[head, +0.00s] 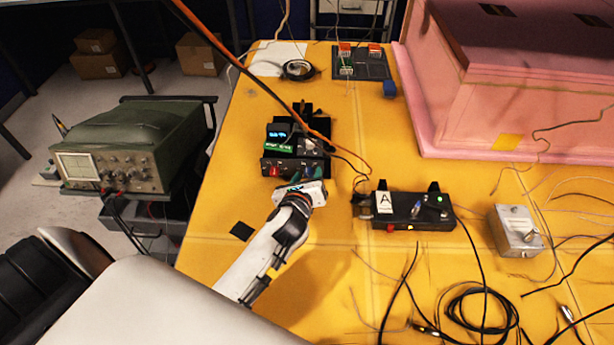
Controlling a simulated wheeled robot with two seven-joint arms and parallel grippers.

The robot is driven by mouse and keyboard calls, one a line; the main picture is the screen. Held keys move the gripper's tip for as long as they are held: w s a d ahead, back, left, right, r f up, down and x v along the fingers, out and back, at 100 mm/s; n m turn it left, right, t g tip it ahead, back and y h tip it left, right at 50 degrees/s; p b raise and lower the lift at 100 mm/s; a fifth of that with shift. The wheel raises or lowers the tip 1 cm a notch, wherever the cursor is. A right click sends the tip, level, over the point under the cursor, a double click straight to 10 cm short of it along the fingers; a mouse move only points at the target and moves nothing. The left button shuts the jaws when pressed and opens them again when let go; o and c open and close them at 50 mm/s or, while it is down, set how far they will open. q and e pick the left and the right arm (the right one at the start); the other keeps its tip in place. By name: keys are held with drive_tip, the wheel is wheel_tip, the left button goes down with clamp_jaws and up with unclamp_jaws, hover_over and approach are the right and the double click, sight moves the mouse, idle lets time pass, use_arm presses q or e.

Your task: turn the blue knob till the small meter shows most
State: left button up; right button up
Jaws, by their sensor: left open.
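A black device (310,145) with a small lit blue display (278,133), a green board and a red button stands on the yellow table. The display is the likely small meter; its reading is too small to make out. My left gripper (301,179) is open just in front of the device's front panel and hides part of it. I cannot tell whether it touches the panel. No blue knob shows clearly on the device. A black box marked A (400,210) with a small bluish part on top stands to the right. My right gripper is not in view.
A grey metal box (516,231) and loose black cables (470,305) lie on the right. An orange cable (230,58) runs over the device. A pink foam block (500,105) stands at back right, a green oscilloscope (130,150) at left. The table's front left is mostly clear.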

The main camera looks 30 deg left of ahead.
use_arm(q)
clamp_jaws()
drive_tip(key=shift+d+r+m+y+p, duration=0.1)
drive_tip(key=shift+r+m+y+p, duration=0.15)
drive_tip(key=shift+m+p, duration=0.5)
drive_tip(key=shift+d+m+g+y+p, duration=0.1)
drive_tip(key=shift+m+g+y+p, duration=0.4)
drive_tip(key=shift+p, duration=0.65)
drive_tip(key=shift+w+d+f+m+y+p, duration=0.15)
drive_tip(key=shift+m+y+p, duration=0.4)
drive_tip(key=shift+m, duration=0.3)
drive_tip(key=shift+f+m+g+y, duration=0.1)
drive_tip(key=shift+m+g+y, duration=0.3)
drive_tip(key=shift+m+y, duration=0.3)
